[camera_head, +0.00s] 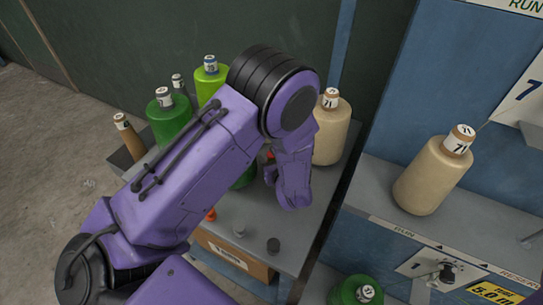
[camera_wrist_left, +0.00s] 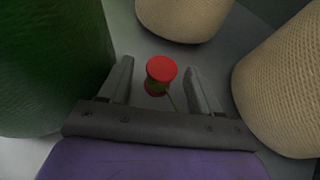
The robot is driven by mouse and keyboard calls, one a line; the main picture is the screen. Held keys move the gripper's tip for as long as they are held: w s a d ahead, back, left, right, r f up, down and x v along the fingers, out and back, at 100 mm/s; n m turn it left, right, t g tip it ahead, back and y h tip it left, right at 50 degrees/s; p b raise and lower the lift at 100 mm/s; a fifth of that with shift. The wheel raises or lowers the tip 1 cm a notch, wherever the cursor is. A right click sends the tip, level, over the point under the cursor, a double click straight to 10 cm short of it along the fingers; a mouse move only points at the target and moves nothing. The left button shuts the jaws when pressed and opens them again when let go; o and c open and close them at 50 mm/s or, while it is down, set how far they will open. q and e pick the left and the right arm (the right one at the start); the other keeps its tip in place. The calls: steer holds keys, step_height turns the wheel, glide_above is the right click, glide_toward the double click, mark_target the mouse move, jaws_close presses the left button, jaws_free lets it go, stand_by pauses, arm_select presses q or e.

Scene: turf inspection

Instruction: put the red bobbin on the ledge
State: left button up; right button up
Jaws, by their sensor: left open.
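The red bobbin (camera_wrist_left: 161,70) has red ends and some greenish thread. In the left wrist view it stands between the two spread fingers of my left gripper (camera_wrist_left: 159,74), with gaps beside it. In the head view my left gripper (camera_head: 272,174) points down over the grey table, largely hidden by my purple arm. A small red patch (camera_head: 269,155) beside the wrist may be the bobbin. The grey ledge (camera_head: 492,214) is at the right on the blue machine and bears a cream cone (camera_head: 433,174). My right gripper is not in view.
Green cones (camera_head: 168,120) and a cream cone (camera_head: 331,133) stand close around my left gripper on the grey table (camera_head: 307,235). Another green cone (camera_head: 352,292) is low at the bottom.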

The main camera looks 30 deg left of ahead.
arm_select(q)
jaws_close()
steer(key=shift+r, duration=0.15)
